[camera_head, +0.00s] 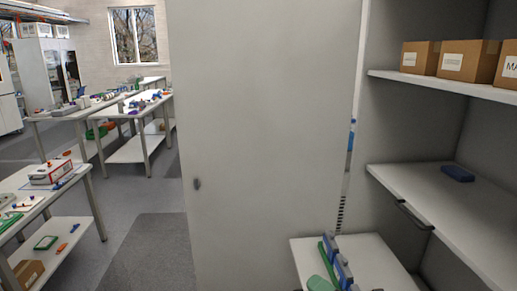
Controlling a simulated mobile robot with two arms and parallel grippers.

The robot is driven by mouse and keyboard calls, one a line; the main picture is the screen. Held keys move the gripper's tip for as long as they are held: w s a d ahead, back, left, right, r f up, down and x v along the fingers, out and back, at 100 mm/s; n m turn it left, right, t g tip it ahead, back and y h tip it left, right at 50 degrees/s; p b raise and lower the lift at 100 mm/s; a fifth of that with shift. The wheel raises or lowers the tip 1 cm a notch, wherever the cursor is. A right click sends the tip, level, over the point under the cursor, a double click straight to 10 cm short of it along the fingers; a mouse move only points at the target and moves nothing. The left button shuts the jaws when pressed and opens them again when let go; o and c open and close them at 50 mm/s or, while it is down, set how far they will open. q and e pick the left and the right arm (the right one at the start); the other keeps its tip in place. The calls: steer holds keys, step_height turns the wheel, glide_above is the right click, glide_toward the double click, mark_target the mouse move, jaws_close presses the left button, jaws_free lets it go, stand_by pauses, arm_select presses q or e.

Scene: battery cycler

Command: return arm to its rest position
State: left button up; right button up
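Neither of my grippers shows in the head view, and I make out no part of my arms. Their pose and what they may hold cannot be seen. A large light grey door or panel (265,150) fills the middle of the view, with a small dark handle (197,184) near its left edge.
Right is an open cabinet with cardboard boxes (465,60) on its upper shelf and a blue item (457,173) on its middle shelf (440,205). A white surface (375,258) low centre-right holds blue and green items. Left are workbenches (145,105) and grey floor (130,195).

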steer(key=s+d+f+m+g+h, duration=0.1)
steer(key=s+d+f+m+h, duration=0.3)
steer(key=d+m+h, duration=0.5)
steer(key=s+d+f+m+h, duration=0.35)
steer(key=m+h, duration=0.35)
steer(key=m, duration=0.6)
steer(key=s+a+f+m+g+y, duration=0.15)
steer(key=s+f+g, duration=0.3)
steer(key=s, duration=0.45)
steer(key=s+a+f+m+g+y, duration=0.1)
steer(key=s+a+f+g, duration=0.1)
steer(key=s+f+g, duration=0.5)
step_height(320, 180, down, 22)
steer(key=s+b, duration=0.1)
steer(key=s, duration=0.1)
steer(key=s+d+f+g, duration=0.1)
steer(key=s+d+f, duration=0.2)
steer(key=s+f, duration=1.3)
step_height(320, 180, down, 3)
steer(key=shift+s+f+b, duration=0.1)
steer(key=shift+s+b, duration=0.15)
steer(key=shift+b, duration=0.2)
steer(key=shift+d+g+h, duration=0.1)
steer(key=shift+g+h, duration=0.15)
